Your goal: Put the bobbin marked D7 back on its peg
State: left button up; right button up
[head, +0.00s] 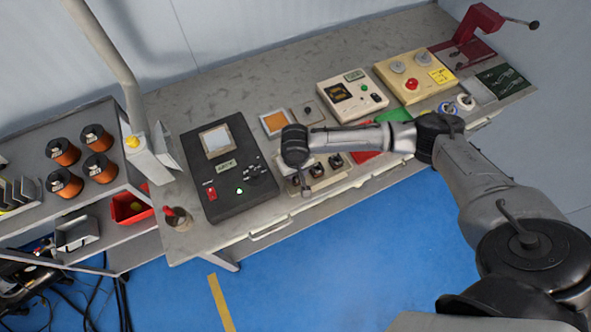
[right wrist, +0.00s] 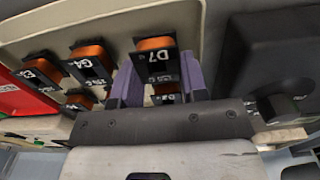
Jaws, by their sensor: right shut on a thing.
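The bobbin marked D7 (right wrist: 155,58), with a copper winding and black end plates, is between the purple fingers of my right gripper (right wrist: 160,78), which is shut on it. In the head view my right gripper (head: 303,186) is over the left end of the cream bobbin stand (head: 322,185); D7 is not clear there. Bobbins marked G4 (right wrist: 90,62) and one whose mark starts with E (right wrist: 43,70) stand beside it in the right wrist view. Below D7 a dark tag, only partly readable, shows. Whether D7 is seated on a peg, I cannot tell. My left gripper is out of view.
A black console (head: 224,172) stands close left of the stand. An orange-topped square (head: 274,123) and a cream meter box (head: 352,95) lie behind. A red tray (head: 365,156) is at the right. Several large copper spools (head: 63,151) sit on the left shelf.

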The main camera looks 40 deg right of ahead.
jog(key=shift+f, duration=0.25)
jog(key=o, duration=1)
jog(key=shift+r, duration=0.45)
notch_tip(320, 180, up, 13)
jog(key=p, duration=0.2)
jog(key=shift+p, duration=0.35)
jog(key=shift+f, duration=0.1)
